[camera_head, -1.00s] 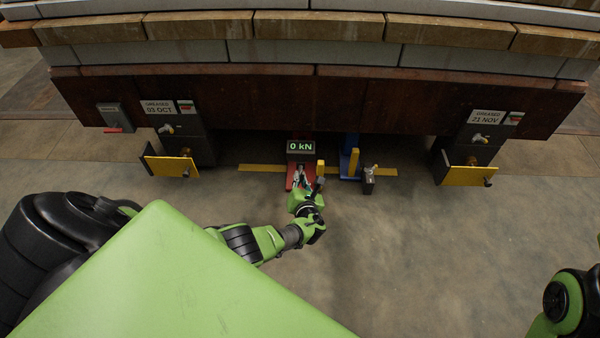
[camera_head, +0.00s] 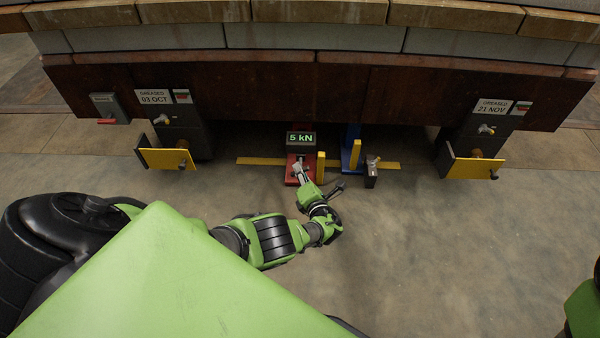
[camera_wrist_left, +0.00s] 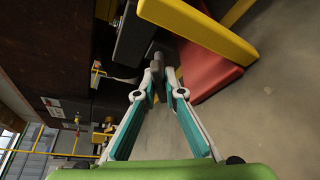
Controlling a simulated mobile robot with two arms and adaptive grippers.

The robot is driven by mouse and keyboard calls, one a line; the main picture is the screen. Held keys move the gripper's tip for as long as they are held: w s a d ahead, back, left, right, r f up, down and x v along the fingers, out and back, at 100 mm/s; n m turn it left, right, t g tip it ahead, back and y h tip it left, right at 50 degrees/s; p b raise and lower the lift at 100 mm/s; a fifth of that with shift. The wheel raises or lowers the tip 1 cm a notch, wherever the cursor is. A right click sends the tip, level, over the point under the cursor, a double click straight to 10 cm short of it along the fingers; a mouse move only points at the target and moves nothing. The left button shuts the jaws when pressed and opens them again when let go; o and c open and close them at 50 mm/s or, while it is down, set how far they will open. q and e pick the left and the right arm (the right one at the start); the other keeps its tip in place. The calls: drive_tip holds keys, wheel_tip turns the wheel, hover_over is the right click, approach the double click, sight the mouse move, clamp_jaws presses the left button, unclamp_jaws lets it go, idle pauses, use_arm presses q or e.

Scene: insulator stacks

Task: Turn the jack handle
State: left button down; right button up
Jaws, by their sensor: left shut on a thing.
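The red jack (camera_head: 292,166) stands on the floor under the front edge of the stack. Its display (camera_head: 301,138) reads 5 kN. My left gripper (camera_head: 299,173) is at the front of the red jack. In the left wrist view, its two fingers (camera_wrist_left: 157,80) are closed on the grey jack handle (camera_wrist_left: 157,65), a short cylinder. The red jack body (camera_wrist_left: 210,75) and a yellow upright (camera_wrist_left: 200,28) are to the right of the fingers there. Part of my right arm shows at the right edge, but its gripper is out of view.
A blue jack (camera_head: 350,152) with a dark box (camera_head: 371,178) stands just right of the red one. A yellow strip (camera_head: 262,161) lies on the floor. Supports with yellow plates (camera_head: 166,159) (camera_head: 474,172) stand at both sides. The floor in front is clear.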

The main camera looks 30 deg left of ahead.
idle(0.5)
use_arm(q)
drive_tip(key=c, duration=2.1)
unclamp_jaws()
drive_tip(key=shift+c, duration=0.2)
drive_tip(key=v, duration=1.2)
drive_tip(key=shift+w+d, duration=0.1)
